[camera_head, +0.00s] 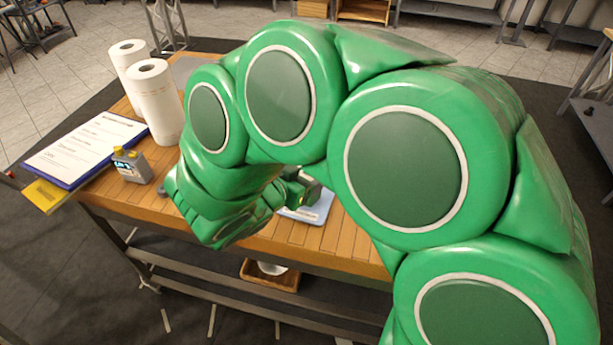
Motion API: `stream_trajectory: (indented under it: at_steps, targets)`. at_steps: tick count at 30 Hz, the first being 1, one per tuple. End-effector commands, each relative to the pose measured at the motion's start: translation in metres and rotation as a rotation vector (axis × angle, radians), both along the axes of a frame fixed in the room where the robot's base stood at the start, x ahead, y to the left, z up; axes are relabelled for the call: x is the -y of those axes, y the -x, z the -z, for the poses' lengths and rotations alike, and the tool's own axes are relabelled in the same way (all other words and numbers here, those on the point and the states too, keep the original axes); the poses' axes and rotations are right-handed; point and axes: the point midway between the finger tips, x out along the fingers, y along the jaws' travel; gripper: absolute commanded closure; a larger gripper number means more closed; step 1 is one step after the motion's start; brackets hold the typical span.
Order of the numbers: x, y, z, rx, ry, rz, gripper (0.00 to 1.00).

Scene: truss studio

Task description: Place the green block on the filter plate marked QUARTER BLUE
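My arm fills much of the view and hides the middle of the wooden table. A small dark part with some green on it, which looks like my gripper (302,189), shows just beyond the wrist. Its fingers are not clear, so I cannot tell whether it is open or shut. A light blue plate (322,207) with a white label lies on the table just below and beside it, partly hidden. The label is too small to read. I cannot make out a separate green block.
Two white paper rolls (156,103) stand at the table's (284,240) back left. A clipboard with a printed sheet (86,145) and a yellow item (45,195) lie at the left edge. A small grey and yellow device (131,166) stands near them. A basket (270,276) sits below the table.

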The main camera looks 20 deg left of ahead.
Motion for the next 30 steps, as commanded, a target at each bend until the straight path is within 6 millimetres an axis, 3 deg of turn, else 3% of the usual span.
stream_trajectory:
  at_steps: [15, 16, 20, 30]
  targets:
    - [0.0002, -0.0001, 0.0093, 0.001, 0.002, 0.000, 0.76]
    - [0.0002, -0.0001, 0.0090, 0.002, 0.001, 0.000, 0.29]
    - [0.0002, -0.0001, 0.0087, 0.002, 0.001, 0.000, 0.09]
    - [0.0002, -0.0001, 0.0074, 0.002, 0.001, 0.000, 0.08]
